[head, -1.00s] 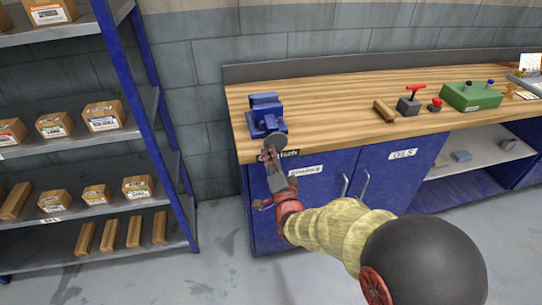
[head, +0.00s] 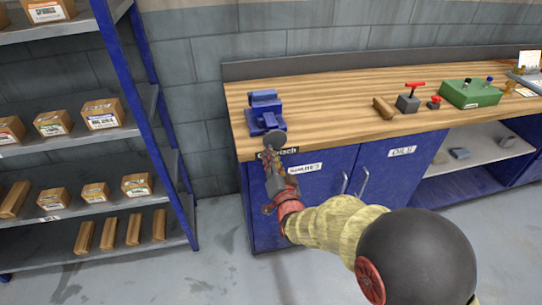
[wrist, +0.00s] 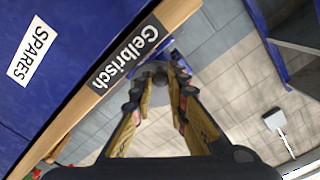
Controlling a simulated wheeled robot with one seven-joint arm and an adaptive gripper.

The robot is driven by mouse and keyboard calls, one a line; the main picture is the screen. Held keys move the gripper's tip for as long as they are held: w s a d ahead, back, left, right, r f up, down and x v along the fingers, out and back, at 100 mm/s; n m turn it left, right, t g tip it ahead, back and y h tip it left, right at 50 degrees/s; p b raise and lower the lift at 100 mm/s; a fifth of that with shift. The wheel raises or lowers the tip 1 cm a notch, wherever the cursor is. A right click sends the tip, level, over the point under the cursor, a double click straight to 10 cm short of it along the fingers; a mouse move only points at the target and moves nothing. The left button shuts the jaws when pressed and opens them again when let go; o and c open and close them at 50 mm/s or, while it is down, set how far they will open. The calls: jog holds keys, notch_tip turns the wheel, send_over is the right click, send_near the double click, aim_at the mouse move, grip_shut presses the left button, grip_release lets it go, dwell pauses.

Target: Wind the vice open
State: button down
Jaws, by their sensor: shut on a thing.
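The blue vice (head: 264,108) stands on the left end of the wooden workbench (head: 340,105). A round grey disc (head: 275,139) of its handle shows at its front, by the bench's front edge. My gripper (head: 268,154) is in front of that edge, just below the disc. In the wrist view my gripper (wrist: 162,78) has its two fingers closed in on a dark round part of the vice handle (wrist: 160,74). A bit of the blue vice (wrist: 178,58) shows behind it. The exact contact and the jaw gap of the vice are hidden.
A wooden block (head: 384,108), a grey switch with a red handle (head: 408,102), a red button (head: 434,103) and a green box (head: 470,94) stand farther right. Blue cabinet doors (head: 330,195) lie below the bench. A shelf rack (head: 150,110) stands at left.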

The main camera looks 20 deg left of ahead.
jog(key=shift+d+f+n, duration=0.15)
jog(key=shift+f+n, duration=0.1)
jog(key=shift+n, duration=0.45)
jog(key=shift+w, duration=0.1)
jog(key=shift+d+f+n, duration=0.1)
jog(key=shift+n, duration=0.5)
jog(key=c, duration=1.8)
grip_release()
jog(key=shift+c, duration=0.2)
jog(key=m, duration=2.5)
